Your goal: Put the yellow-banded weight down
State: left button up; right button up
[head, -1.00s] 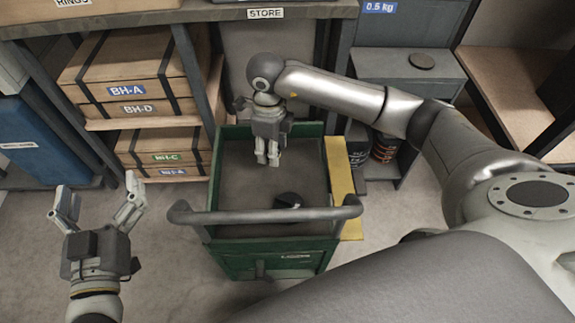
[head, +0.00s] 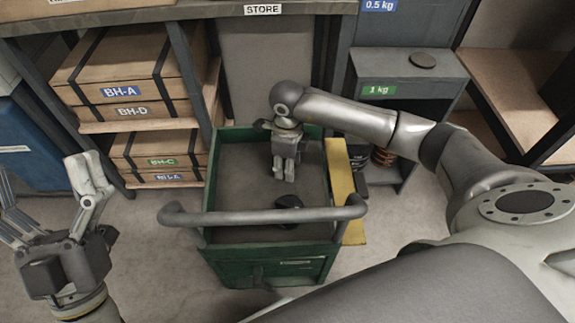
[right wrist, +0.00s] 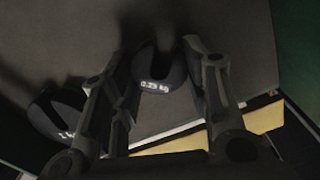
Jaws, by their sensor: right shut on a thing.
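My right gripper (head: 284,180) is over the inside of the green cart (head: 267,262), fingers pointing down. In the right wrist view its fingers (right wrist: 166,88) are shut on a dark weight (right wrist: 158,72) with a pale label. No yellow band shows on it from here, and the head view hides it behind the fingers. A second dark weight (head: 288,203) lies on the cart floor close in front of the gripper; it also shows left of the fingers in the wrist view (right wrist: 50,125). My left gripper (head: 42,185) is open and empty, outside the cart at left.
The cart's grey handle (head: 265,217) crosses its near side. A yellow strip (head: 345,190) runs along its right. Shelves with wooden boxes (head: 125,88) stand at left. A grey stepped unit marked 1 kg (head: 410,90) stands behind right, a dark disc (head: 423,60) on top.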

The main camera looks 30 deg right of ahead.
pick_arm(q)
jog(key=shift+s+r, duration=0.15)
pick_arm(e)
jog(key=shift+f, duration=0.15)
jog(key=o, duration=1.3)
pick_arm(q)
jog(key=shift+s+r+t, duration=0.15)
jog(key=shift+s+t, duration=0.1)
jog(key=shift+t, duration=0.05)
